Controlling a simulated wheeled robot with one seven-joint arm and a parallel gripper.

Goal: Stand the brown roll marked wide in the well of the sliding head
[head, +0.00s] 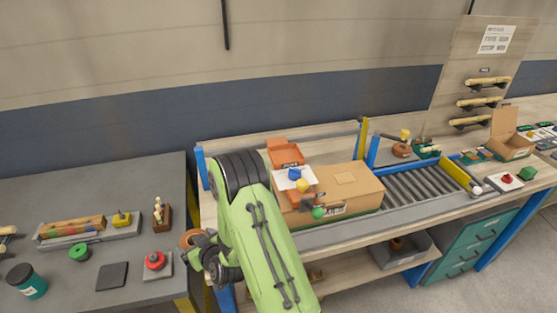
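My gripper (212,257) is at the lower left of my green arm, at the gap between the grey table and the wooden bench. The arm hides much of it, and its fingers do not show clearly. A brown rounded thing (190,238) shows beside it; whether it is held is unclear. Another brown round piece (401,150) sits at the back of the bench. No "wide" marking is readable on either. An orange part with a label (284,154) stands behind the cardboard box and may be the sliding head. Its well cannot be made out.
The cardboard box (352,190) stands on the bench left of the rollers (420,184). Blue posts rise at the bench. The grey table (60,197) holds a tray, a dark jar (26,282) and a red button (155,261). A grey bin (403,255) is on the lower shelf.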

